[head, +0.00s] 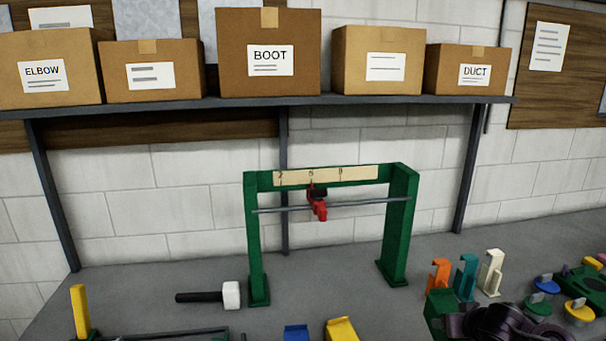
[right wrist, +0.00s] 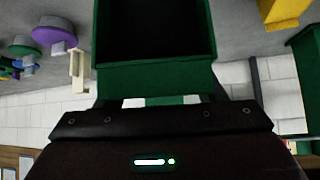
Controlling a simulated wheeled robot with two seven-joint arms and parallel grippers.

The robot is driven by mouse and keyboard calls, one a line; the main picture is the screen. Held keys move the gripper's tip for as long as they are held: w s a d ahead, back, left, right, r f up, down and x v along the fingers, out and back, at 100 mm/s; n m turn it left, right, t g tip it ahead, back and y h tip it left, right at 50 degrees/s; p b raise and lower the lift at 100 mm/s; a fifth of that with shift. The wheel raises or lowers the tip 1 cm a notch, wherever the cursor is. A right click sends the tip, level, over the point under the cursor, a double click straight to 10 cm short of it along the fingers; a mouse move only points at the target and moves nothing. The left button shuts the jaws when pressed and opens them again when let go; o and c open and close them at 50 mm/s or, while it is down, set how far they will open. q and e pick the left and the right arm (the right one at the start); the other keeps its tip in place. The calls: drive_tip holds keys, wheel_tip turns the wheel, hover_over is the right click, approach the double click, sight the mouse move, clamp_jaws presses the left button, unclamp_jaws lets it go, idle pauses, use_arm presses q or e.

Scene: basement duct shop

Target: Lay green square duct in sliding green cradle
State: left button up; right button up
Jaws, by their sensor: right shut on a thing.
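The green square duct (right wrist: 155,78) fills the upper middle of the right wrist view, with its dark open end facing the camera. In the head view, part of it (head: 440,312) shows at the lower right. My right gripper (right wrist: 160,99) is shut on the duct; its dark body also shows in the head view (head: 495,322), at the bottom edge. My left gripper is not in view. I cannot make out the sliding green cradle for certain; only small green parts show at the bottom edge of the head view.
A green frame (head: 400,225) with a rod and red clamp (head: 318,207) stands mid-bench. A mallet (head: 230,295) lies left of it. Orange (head: 439,276), teal (head: 466,277) and cream (head: 491,272) brackets stand at right. Blue (head: 296,332) and yellow (head: 341,329) pieces are at the front.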

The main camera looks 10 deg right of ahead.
drive_tip(key=s+a+r+n, duration=0.1)
drive_tip(key=s+a+r, duration=0.1)
drive_tip(key=s+a, duration=0.35)
drive_tip(key=s+a+r+y, duration=0.1)
drive_tip(key=s+a+r, duration=0.1)
drive_tip(key=a, duration=0.7)
drive_tip(key=s+a+r+n, duration=0.1)
drive_tip(key=s+a+r, duration=0.2)
drive_tip(key=a, duration=0.4)
wheel_tip(320, 180, down, 9)
drive_tip(key=b, duration=0.9)
drive_tip(key=shift+s+a, duration=0.15)
drive_tip(key=shift+s, duration=0.3)
